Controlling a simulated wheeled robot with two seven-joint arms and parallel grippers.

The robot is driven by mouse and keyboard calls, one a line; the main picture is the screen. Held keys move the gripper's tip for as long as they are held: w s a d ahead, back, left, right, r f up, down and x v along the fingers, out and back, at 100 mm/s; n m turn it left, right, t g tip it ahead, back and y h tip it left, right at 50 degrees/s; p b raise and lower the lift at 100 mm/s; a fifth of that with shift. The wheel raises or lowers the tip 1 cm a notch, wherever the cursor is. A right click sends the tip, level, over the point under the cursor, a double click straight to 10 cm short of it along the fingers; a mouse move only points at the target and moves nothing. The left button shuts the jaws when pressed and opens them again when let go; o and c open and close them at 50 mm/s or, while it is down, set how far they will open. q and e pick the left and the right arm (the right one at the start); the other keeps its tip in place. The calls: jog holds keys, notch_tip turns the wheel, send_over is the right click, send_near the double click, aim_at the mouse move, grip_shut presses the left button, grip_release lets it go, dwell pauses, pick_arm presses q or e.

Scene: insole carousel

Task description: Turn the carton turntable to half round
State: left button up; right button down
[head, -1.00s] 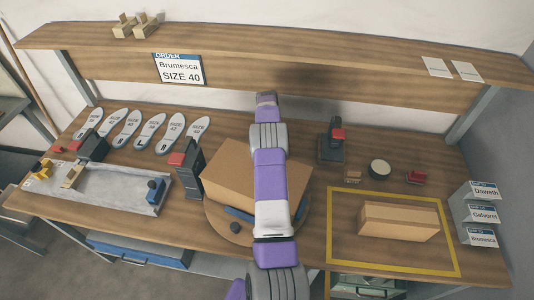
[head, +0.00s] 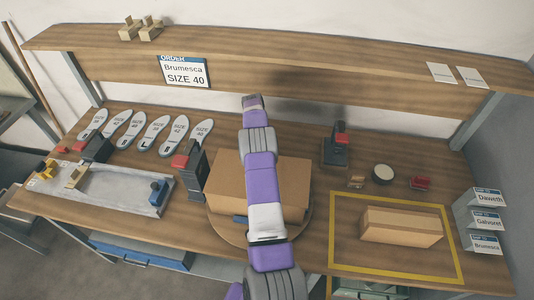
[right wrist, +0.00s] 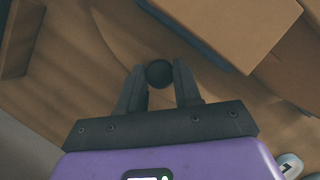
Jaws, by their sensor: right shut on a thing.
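The brown carton (head: 225,175) lies on the round wooden turntable (head: 216,226), with its long side slightly slanted to the front edge in the head view. A blue strip (head: 240,219) shows at its front. My right arm crosses over the carton and hides part of it; its fingers are hidden in the head view. In the right wrist view my right gripper (right wrist: 159,86) is shut on a black round knob (right wrist: 159,73) at the turntable's rim (right wrist: 120,45), beside the carton (right wrist: 225,25). My left gripper is not in view.
A stamp-like device (head: 336,150) stands behind right. A small carton (head: 400,227) lies inside the yellow outline (head: 333,235). Insoles (head: 158,133) lie at back left. A shelf (head: 300,62) spans above.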

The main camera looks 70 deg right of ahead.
dwell(0.3)
jog(key=c, duration=0.8)
grip_release()
jog(key=shift+r, duration=0.1)
jog(key=shift+p+v, duration=1)
jog(key=shift+v, duration=2.7)
